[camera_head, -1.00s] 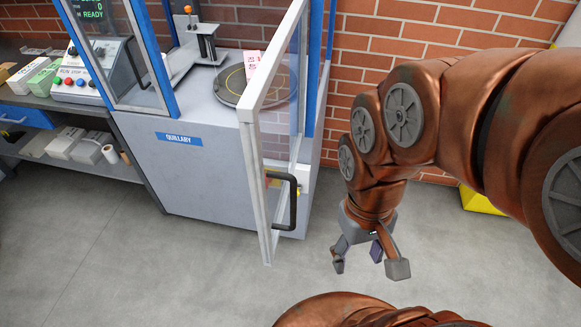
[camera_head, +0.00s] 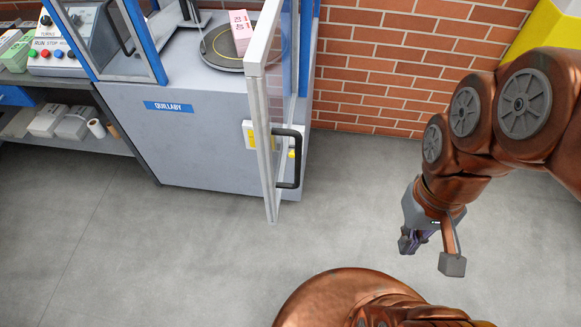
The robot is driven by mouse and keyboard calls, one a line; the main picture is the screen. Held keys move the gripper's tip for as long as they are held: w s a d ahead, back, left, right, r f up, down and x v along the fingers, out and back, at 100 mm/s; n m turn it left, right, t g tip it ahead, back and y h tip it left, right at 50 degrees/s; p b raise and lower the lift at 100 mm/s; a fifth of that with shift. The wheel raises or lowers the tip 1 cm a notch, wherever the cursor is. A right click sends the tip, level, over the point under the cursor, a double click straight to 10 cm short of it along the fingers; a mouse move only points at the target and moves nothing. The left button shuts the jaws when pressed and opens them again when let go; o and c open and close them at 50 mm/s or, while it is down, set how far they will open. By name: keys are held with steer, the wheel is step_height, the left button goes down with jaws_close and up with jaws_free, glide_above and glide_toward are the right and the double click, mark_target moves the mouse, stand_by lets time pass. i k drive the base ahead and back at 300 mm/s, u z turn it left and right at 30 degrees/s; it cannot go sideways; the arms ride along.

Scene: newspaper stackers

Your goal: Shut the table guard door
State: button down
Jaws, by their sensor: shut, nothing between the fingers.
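The guard door (camera_head: 264,140) is a clear panel in a pale metal frame. It stands open, swung out from the front of the blue-framed guard and seen nearly edge-on. Its black bar handle (camera_head: 297,160) is on the right face, low down. Behind the door is the grey cabinet (camera_head: 205,150) with a blue QUILLABY label. My gripper (camera_head: 430,252) is shut and empty, pointing down over the floor. It is well to the right of the handle and does not touch the door.
A pink bundle (camera_head: 241,30) stands on the round turntable (camera_head: 222,58) inside the guard. A yellow and white sign sits partly behind the door on the cabinet front. A brick wall (camera_head: 375,85) runs behind. The floor (camera_head: 350,220) between door and gripper is clear.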

mark_target(270, 61)
steer(key=k, duration=0.95)
steer(key=u, duration=1.1)
steer(key=i, duration=0.5)
steer(key=u, duration=0.1)
